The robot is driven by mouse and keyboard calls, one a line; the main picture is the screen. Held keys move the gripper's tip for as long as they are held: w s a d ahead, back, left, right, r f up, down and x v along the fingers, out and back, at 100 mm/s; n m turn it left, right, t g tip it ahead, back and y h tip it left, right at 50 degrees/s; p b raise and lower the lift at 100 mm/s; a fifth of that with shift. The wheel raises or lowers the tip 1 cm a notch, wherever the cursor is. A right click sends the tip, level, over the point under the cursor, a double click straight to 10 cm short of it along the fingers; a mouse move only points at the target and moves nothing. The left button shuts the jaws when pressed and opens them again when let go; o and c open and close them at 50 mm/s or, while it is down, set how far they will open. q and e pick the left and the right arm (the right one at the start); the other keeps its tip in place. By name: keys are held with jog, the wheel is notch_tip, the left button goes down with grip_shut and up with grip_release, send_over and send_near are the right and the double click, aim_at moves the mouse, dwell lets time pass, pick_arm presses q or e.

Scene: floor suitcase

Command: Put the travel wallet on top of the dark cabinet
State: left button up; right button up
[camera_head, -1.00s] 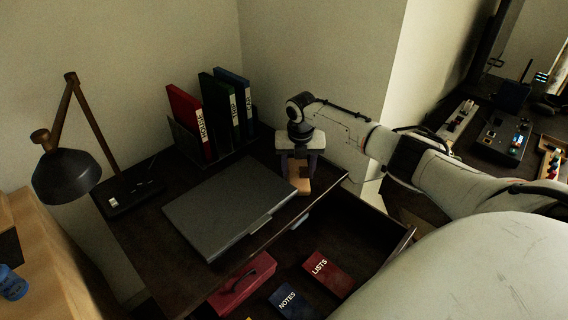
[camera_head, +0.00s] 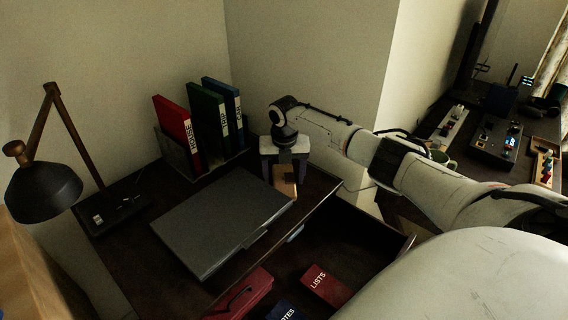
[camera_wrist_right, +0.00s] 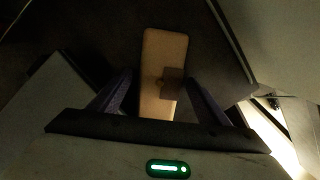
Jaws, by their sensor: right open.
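The travel wallet (camera_head: 285,181) is a tan, flat piece with a darker brown tab. It lies on top of the dark cabinet (camera_head: 125,248), near the right end, beside the laptop. In the right wrist view the wallet (camera_wrist_right: 160,72) shows between the fingers, its far end reaching beyond them. My right gripper (camera_head: 284,174) is open and points down, with one finger on each side of the wallet. In the right wrist view gaps show between the wallet and the fingers of the gripper (camera_wrist_right: 159,90). My left gripper is not in view.
A closed grey laptop (camera_head: 222,220) covers the middle of the top. Binders (camera_head: 215,118) stand behind it and a lamp (camera_head: 45,190) at the left. An open drawer (camera_head: 345,245) below holds a red case (camera_head: 240,296) and notebooks (camera_head: 325,284).

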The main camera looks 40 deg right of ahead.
aim_at(284, 183)
notch_tip(284, 183, up, 12)
jog(key=s+a, duration=0.1)
jog(key=shift+s+p, duration=0.15)
jog(key=shift+p, duration=0.2)
jog(key=shift+a, duration=0.1)
